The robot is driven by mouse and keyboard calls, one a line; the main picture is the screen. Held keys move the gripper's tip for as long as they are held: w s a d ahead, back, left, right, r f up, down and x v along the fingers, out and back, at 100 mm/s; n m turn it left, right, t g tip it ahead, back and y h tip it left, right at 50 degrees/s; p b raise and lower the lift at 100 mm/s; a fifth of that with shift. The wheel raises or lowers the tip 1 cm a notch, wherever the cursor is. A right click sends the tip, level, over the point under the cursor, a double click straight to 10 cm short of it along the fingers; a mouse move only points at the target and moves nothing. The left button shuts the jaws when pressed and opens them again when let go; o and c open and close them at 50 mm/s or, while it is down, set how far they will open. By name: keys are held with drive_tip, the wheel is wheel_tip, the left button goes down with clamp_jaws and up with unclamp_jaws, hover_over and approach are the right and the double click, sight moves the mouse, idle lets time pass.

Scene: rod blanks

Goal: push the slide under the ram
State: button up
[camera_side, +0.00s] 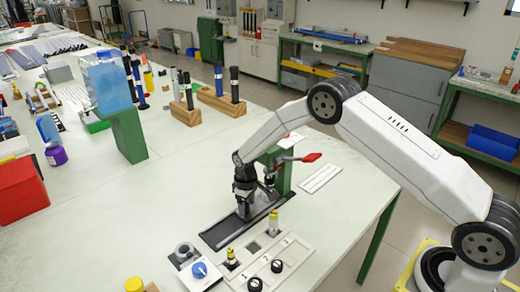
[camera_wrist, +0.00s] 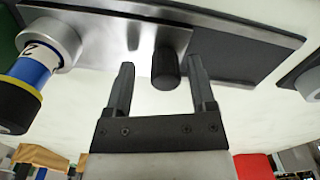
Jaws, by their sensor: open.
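The slide (camera_wrist: 100,28) is a bright metal plate on a dark track (camera_wrist: 245,58), with a black knob (camera_wrist: 166,68) standing up from it. In the side view the dark track (camera_side: 219,236) runs toward the green press (camera_side: 284,176) with its red-handled lever (camera_side: 311,157). The ram appears to be the dark part (camera_side: 269,180) on the press, beside my gripper. My gripper (camera_side: 243,212) is low over the track. In the wrist view its open fingers (camera_wrist: 161,62) stand on either side of the knob, with gaps. A blue rod (camera_wrist: 32,66) marked 2 stands in a metal collar.
A green post (camera_side: 128,135) and wooden rod blocks (camera_side: 185,115) stand behind. The table between them is clear.

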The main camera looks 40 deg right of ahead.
drive_tip(key=shift+r, duration=3.85)
drive_tip(key=shift+s+r, duration=0.3)
drive_tip(key=s+r+m+t, duration=0.1)
drive_tip(key=s+r, duration=0.3)
drive_tip(key=s, duration=0.8)
drive_tip(key=s+d+r+m+t, duration=0.1)
drive_tip(key=s+r, duration=0.4)
drive_tip(key=s, duration=0.8)
drive_tip(key=shift+s+m+t, duration=0.15)
drive_tip(key=shift+m+t, duration=0.15)
drive_tip(key=shift+m, duration=0.5)
